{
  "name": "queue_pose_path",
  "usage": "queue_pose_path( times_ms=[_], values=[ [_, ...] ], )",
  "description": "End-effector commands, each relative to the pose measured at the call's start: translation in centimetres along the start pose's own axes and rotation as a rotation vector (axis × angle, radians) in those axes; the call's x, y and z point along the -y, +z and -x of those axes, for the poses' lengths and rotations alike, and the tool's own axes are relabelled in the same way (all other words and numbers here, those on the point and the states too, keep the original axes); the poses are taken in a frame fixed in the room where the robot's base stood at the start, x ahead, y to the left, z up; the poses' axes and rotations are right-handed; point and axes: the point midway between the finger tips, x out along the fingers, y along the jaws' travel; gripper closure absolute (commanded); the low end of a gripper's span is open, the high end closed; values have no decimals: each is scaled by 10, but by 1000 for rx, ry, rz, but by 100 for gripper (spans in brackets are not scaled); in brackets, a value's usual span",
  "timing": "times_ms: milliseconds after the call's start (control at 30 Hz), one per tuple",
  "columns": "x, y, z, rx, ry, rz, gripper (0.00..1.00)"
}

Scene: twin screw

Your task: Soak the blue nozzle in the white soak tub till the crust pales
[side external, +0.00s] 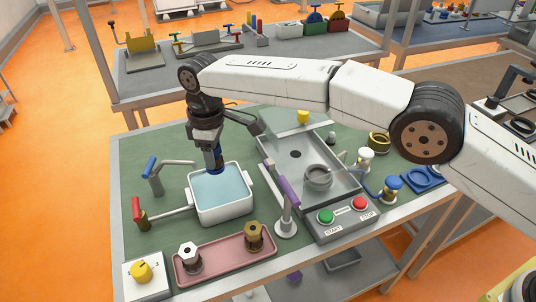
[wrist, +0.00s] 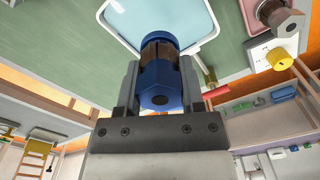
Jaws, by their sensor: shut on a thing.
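The blue nozzle (wrist: 157,93) has a brown crust band around its middle in the wrist view. My gripper (wrist: 160,84) is shut on it, one finger on each side. In the side view the nozzle (side external: 215,163) hangs below my gripper (side external: 212,150) at the far rim of the white soak tub (side external: 224,215). The tub holds pale blue liquid (side external: 220,190) and also shows beyond the nozzle in the wrist view (wrist: 127,43). I cannot tell whether the nozzle's lower end touches the liquid.
Red-handled (side external: 137,209) and blue-handled (side external: 150,167) taps stand left of the tub. A pink tray (side external: 222,262) with two fittings lies in front. A purple-handled lever (side external: 287,195), a grey basin (side external: 338,187) and a start-stop box (side external: 343,222) stand to the right. A yellow dial (side external: 141,271) sits front left.

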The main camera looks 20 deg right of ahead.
Motion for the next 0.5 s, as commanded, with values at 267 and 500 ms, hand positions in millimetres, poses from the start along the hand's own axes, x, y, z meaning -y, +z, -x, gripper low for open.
queue_pose_path(
  times_ms=[267, 500],
  values=[
    [0, 0, -11, 0, 0, 0, 100],
    [0, 0, -28, 1, 0, 0, 100]
  ],
)
